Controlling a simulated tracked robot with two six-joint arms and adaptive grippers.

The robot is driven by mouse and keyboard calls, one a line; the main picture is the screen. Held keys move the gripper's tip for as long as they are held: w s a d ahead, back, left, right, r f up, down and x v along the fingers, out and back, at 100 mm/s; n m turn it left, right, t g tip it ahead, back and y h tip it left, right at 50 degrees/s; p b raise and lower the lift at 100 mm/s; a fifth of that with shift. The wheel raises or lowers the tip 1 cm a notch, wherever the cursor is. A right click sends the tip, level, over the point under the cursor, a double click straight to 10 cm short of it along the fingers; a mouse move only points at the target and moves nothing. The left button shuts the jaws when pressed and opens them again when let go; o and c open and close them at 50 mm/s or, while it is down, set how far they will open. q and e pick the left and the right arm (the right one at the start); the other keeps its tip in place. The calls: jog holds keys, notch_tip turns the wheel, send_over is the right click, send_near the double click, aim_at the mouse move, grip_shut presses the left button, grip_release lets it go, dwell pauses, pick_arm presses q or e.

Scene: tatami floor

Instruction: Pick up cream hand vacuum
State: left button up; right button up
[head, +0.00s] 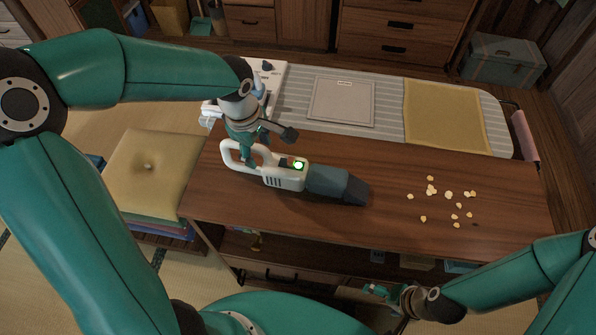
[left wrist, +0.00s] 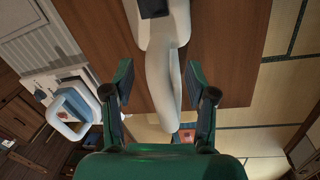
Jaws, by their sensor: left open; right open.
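The cream hand vacuum (head: 285,178) lies on the brown wooden table (head: 400,240), with its loop handle to the left and its dark grey nozzle to the right. A small green light shows on its top. My left gripper (head: 258,150) is open at the handle, partly covering it in the head view. In the left wrist view, the cream handle (left wrist: 161,85) passes between the open fingers of my left gripper (left wrist: 158,82); whether a finger touches it I cannot tell. My right gripper (head: 377,291) is open and empty, low in front of the table.
Several pale yellow pieces (head: 458,205) lie scattered on the table's right side. A striped cloth (head: 389,92) with a grey panel (head: 341,101) and a yellow cloth (head: 445,116) lies along the back. Stacked cushions (head: 152,172) stand at the left.

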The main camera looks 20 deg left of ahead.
pick_arm(q)
grip_shut()
jog(key=shift+r, duration=0.1)
dwell(0.5)
